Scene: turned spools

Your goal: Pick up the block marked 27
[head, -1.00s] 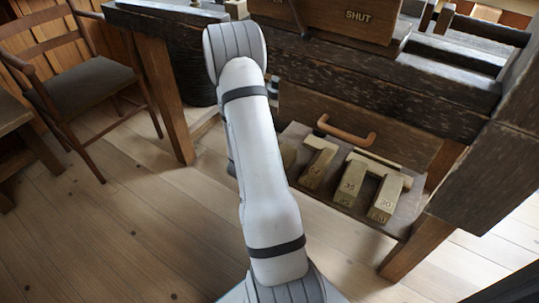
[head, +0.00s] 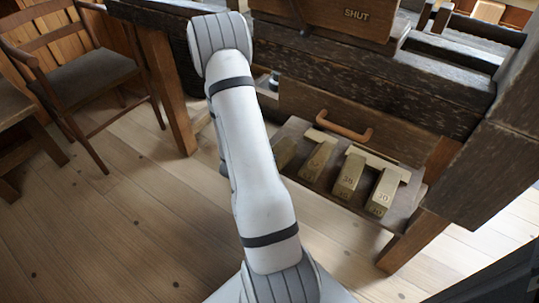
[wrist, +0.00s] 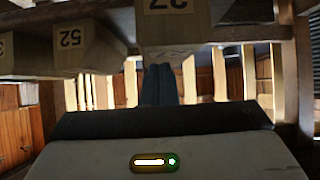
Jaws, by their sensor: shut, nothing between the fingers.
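In the wrist view a pale wooden block (wrist: 166,32) hangs over the top centre, with a label that looks like 27 upside down and is cut by the frame edge. My gripper (wrist: 160,72) is shut and empty, with its dark fingers just below this block in the picture; I cannot tell whether they touch it. A block marked 52 (wrist: 82,45) is to its left. In the head view my arm hides the gripper, and I cannot make out a 27 there.
In the head view, several numbered blocks (head: 348,178) lie on a low board (head: 322,190) below a curved wooden handle (head: 343,126). The dark bench (head: 400,90) overhangs them. A chair (head: 85,80) stands at left. The floor at lower left is clear.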

